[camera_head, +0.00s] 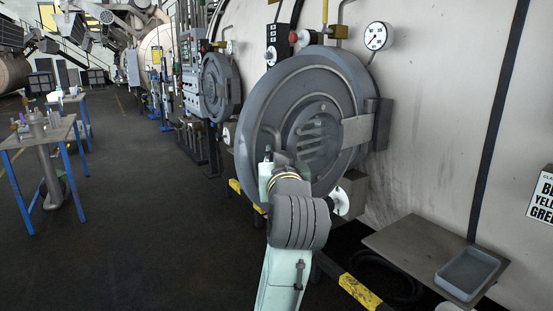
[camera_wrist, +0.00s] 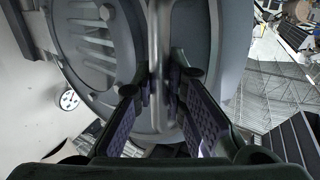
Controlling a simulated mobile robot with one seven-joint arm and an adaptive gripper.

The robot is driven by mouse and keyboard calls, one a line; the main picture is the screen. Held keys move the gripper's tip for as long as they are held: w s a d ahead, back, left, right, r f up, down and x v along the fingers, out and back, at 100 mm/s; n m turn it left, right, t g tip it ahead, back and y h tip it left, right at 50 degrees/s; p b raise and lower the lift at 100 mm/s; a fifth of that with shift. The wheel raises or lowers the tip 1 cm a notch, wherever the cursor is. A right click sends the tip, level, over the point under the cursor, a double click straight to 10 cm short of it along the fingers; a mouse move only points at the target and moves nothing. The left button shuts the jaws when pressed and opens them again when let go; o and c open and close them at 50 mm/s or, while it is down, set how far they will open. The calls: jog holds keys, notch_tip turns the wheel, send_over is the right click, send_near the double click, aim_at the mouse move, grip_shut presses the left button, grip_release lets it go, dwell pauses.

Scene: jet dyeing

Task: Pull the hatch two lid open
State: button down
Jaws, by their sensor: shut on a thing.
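The near round grey hatch lid (camera_head: 285,95) is on the pale vessel wall, with its hinge bracket (camera_head: 365,128) on the right. I see no label that tells its number, and I cannot tell whether it stands slightly ajar. In the wrist view the lid (camera_wrist: 85,45) fills the upper part, with a vertical bar handle (camera_wrist: 160,40) in front of it. My gripper (camera_wrist: 160,88) is shut on this handle, one dark finger on each side. In the head view my arm hides most of my gripper at the lid's lower left edge.
A second, smaller-looking round hatch (camera_head: 218,88) is farther along the wall. A pressure gauge (camera_head: 376,36) sits above right. A metal shelf with a grey tray (camera_head: 468,273) stands at lower right. A table with blue legs (camera_head: 45,135) is at left, with open dark floor between.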

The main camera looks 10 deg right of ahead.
jog(key=shift+s, duration=0.1)
dwell(0.3)
jog(key=c, duration=1.6)
grip_release()
jog(key=shift+d, duration=0.1)
jog(key=s, duration=0.7)
jog(key=shift+s, duration=0.3)
